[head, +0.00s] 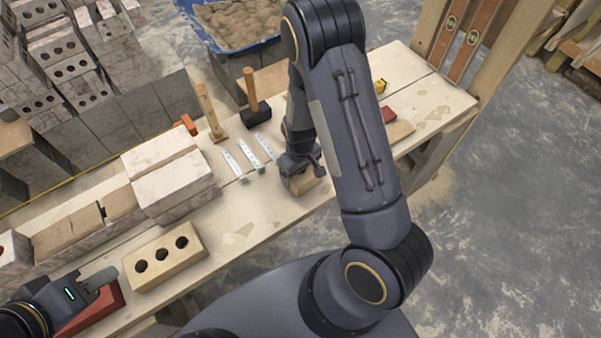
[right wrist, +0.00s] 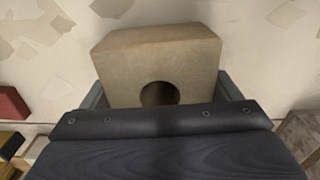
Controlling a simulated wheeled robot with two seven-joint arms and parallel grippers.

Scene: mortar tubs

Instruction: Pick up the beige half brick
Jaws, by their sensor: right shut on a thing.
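The beige half brick (head: 302,183) is on the wooden bench, partly hidden by my right gripper (head: 300,168) in the head view. In the right wrist view the half brick (right wrist: 157,62) shows one round hole and sits between the two fingers of my right gripper (right wrist: 165,95), which is shut on it. I cannot tell whether the brick touches the bench or is slightly raised. My left gripper (head: 103,285) is at the lower left, over a red brick; its fingers are too unclear to tell open from shut.
A beige three-hole brick (head: 165,259) and a red brick (head: 92,310) lie at the bench's near left. Large pale blocks (head: 170,178) stand behind. Metal strips (head: 252,156), a black mallet (head: 256,112) and a dark red piece (head: 388,114) lie near my right arm. A blue tub (head: 240,42) stands behind.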

